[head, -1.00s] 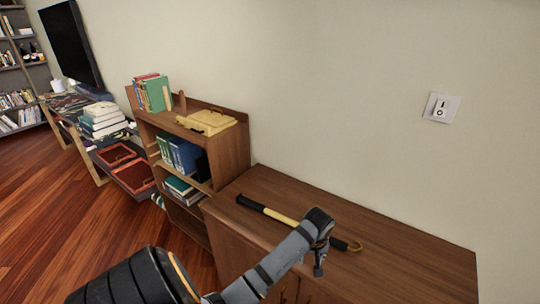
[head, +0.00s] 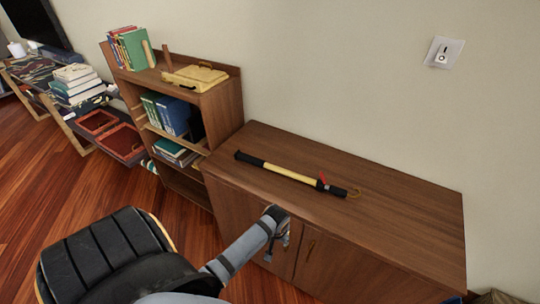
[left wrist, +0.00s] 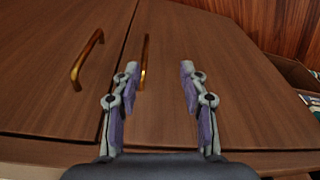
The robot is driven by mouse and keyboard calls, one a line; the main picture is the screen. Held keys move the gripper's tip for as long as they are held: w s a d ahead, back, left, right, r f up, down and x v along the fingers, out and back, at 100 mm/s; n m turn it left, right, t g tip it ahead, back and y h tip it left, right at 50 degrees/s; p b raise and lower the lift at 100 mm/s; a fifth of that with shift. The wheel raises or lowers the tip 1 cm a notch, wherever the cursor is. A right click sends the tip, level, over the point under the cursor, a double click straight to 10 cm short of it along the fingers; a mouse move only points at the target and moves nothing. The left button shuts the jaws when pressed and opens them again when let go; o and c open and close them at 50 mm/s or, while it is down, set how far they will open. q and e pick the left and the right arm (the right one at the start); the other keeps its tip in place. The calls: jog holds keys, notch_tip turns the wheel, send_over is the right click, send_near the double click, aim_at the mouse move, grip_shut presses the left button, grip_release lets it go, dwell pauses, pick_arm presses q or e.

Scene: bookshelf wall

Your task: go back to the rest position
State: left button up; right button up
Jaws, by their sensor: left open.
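My left gripper (head: 276,232) is in front of the wooden cabinet (head: 410,215), below its top edge, in the head view. In the left wrist view its two fingers (left wrist: 160,80) are apart with nothing between them, facing the cabinet doors and their brass handles (left wrist: 87,58). A yellow and black stick-like tool (head: 292,174) with a red part and a hook at one end lies on the cabinet top, apart from the gripper. My right gripper does not show.
A small bookshelf (head: 225,105) with books and a yellow case (head: 195,78) on top stands left of the cabinet. A low bench with stacked books (head: 75,84) and red trays is farther left. A switch plate (head: 443,52) is on the wall. Wooden floor (head: 75,190) is open at left.

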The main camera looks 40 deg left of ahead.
pick_arm(q)
jog(key=shift+f, duration=0.2)
jog(key=shift+s, duration=0.1)
jog(key=s+f+m+g, duration=0.1)
jog(key=s+f, duration=0.6)
jog(key=f, duration=0.3)
jog(key=s+f+m, duration=0.2)
jog(key=s+f, duration=0.5)
jog(key=f, duration=0.3)
jog(key=s+f+m, duration=0.1)
jog(key=s+f, duration=0.2)
jog(key=s, duration=0.5)
jog(key=s+f+m, duration=0.1)
jog(key=s+f, duration=0.3)
jog(key=s, duration=0.5)
jog(key=shift+d, duration=0.3)
